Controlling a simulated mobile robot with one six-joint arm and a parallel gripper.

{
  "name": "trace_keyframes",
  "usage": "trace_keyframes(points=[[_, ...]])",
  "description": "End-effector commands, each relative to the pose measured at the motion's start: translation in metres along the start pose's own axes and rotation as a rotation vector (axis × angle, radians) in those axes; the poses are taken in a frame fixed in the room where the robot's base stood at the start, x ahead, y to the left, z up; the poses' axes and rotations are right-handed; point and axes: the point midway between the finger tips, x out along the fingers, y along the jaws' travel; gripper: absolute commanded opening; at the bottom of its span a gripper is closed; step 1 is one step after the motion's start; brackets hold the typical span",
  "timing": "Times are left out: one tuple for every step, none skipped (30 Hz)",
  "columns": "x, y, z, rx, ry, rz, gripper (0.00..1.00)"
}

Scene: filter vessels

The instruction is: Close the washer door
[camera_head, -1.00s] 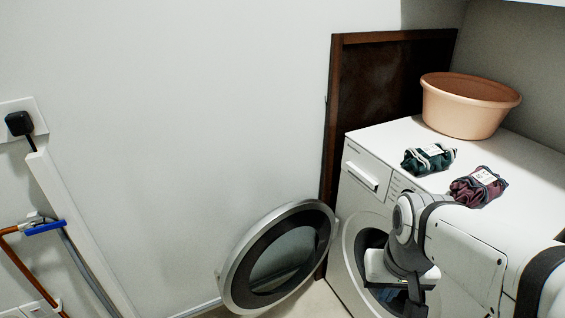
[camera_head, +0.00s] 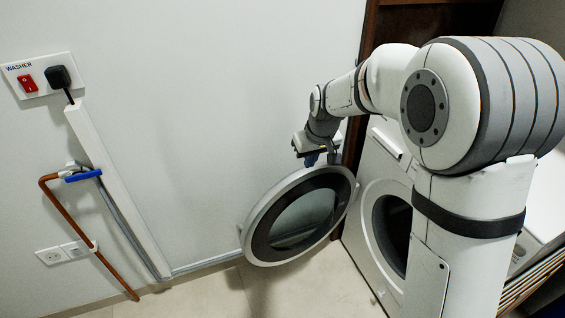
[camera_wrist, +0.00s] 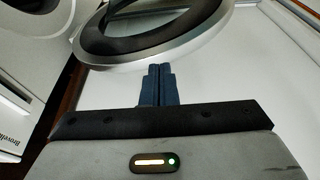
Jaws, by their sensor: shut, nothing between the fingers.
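The round washer door (camera_head: 298,216) stands wide open, swung out to the left of the white washer (camera_head: 362,212). It has a silver rim and dark glass. My gripper (camera_head: 311,159) is at the door's upper edge, on its wall side. In the wrist view the blue fingers of my gripper (camera_wrist: 157,84) are together and empty, close to the rim of the door (camera_wrist: 150,50). I cannot tell whether they touch it. The washer's round opening (camera_head: 393,232) is dark. Part of the washer is hidden behind my arm.
The wall behind the door carries a red switch (camera_head: 27,84), a black plug (camera_head: 58,76), a copper pipe (camera_head: 80,236) and a blue valve handle (camera_head: 83,176). The floor (camera_head: 310,290) below the door is clear.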

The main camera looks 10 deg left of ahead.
Motion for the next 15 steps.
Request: trace_keyframes(points=[[0.017,-0.013,-0.021,-0.04,0.005,-0.011,0.0],[0.025,-0.019,-0.031,-0.062,0.012,-0.016,0.0],[0.036,-0.028,-0.043,-0.087,0.02,-0.022,0.0],[0.044,-0.033,-0.052,-0.105,0.027,-0.025,0.0],[0.051,-0.039,-0.059,-0.121,0.031,-0.029,0.0],[0.059,-0.046,-0.067,-0.138,0.038,-0.034,0.0],[0.064,-0.05,-0.072,-0.15,0.043,-0.036,0.0],[0.069,-0.054,-0.076,-0.16,0.046,-0.038,0.0],[0.073,-0.058,-0.081,-0.172,0.05,-0.04,0.0],[0.077,-0.06,-0.083,-0.177,0.052,-0.042,0.0],[0.08,-0.062,-0.085,-0.182,0.053,-0.043,0.0],[0.082,-0.063,-0.086,-0.186,0.056,-0.043,0.0],[0.085,-0.064,-0.087,-0.188,0.057,-0.044,0.0],[0.088,-0.065,-0.088,-0.189,0.057,-0.044,0.0],[0.092,-0.065,-0.088,-0.189,0.056,-0.044,0.0]])
